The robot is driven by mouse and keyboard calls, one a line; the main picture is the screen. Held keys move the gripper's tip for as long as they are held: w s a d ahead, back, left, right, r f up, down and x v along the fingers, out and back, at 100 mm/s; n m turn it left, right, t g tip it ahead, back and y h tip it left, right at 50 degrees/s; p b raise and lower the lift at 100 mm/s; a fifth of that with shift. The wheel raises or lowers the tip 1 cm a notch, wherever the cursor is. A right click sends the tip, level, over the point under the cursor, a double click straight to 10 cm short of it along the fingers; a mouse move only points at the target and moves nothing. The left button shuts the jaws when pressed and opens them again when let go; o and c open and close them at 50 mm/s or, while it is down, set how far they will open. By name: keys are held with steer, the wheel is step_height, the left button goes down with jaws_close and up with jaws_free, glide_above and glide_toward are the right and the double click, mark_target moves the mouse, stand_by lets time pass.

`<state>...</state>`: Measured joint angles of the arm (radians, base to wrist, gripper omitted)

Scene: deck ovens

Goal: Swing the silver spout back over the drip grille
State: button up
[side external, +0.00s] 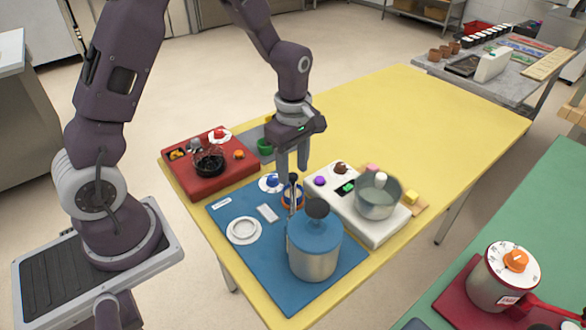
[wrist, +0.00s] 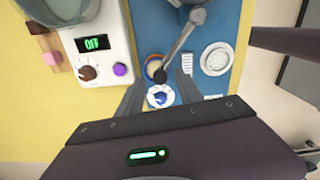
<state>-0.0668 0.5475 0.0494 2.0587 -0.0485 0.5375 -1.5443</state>
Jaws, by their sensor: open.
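A silver urn with a blue lid (side external: 315,236) stands on a blue mat (side external: 275,287). Its silver spout (wrist: 178,47) is a thin bar that runs from the urn and ends in a dark tip over a round blue-and-orange piece (side external: 293,196). A small pale slotted rectangle (wrist: 187,64), which looks like the drip grille (side external: 267,213), lies on the mat beside the spout, not under its tip. My gripper (side external: 292,177) points down above the spout's end. In the wrist view, its open fingers (wrist: 160,80) lie on either side of the dark tip; contact cannot be told.
A white dish (side external: 243,230) lies on the mat. A blue knob on a white dial (wrist: 160,96) is close to the fingers. A white mixer base with a bowl (side external: 377,198) stands right of the gripper, and a red unit (side external: 200,182) stands left. The yellow table (side external: 430,110) is clear behind.

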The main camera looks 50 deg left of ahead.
steer(key=shift+f, duration=0.5)
steer(key=shift+c, duration=0.2)
jaws_close()
steer(key=shift+r, duration=0.1)
stand_by(0.8)
